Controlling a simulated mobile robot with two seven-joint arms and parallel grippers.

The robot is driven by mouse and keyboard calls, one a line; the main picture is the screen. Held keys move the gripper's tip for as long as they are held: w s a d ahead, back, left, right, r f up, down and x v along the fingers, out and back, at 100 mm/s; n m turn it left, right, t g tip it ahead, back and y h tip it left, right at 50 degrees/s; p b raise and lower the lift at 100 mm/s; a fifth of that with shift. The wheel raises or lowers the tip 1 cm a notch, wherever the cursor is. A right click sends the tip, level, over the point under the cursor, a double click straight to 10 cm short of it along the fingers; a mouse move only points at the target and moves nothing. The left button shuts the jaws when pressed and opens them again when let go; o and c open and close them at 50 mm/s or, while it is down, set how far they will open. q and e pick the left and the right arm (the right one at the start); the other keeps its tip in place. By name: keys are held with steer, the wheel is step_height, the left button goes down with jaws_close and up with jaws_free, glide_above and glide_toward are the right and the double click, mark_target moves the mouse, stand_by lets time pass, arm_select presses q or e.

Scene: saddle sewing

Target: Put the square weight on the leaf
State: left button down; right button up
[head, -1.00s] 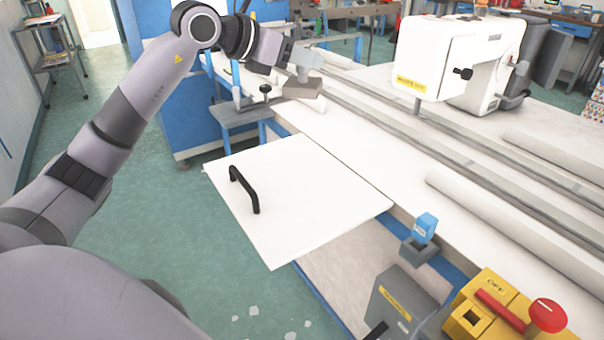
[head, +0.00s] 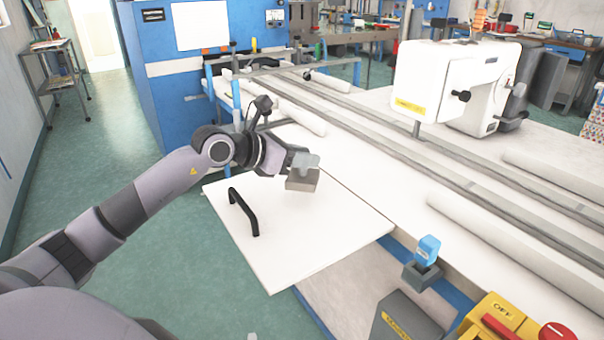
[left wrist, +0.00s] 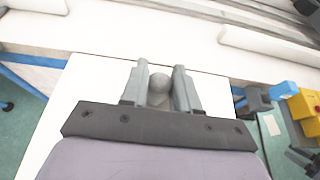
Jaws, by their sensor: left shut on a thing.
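My left gripper (head: 306,162) is shut on the square weight (head: 302,181), a grey block, in the head view. The weight is over the far part of the leaf (head: 300,225), a white hinged-looking panel with a black handle (head: 243,212). I cannot tell for sure whether the weight touches the leaf. In the left wrist view the two fingers (left wrist: 160,85) close on the weight's round grey knob (left wrist: 159,84), with the white leaf (left wrist: 85,85) below. The weight's block is mostly hidden there. My right gripper is not in view.
A white sewing machine (head: 450,85) stands on the long white table at the back right. White rolls (head: 500,235) and metal rails lie along the table. A blue-topped grey device (head: 425,260) and a yellow switch box (head: 495,320) are at the front right.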

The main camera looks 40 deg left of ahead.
mark_target(299, 173)
arm_select(q)
steer(key=shift+f, duration=1.9)
steer(key=shift+f, duration=0.15)
steer(key=c, duration=0.8)
jaws_free()
steer(key=shift+f, duration=0.1)
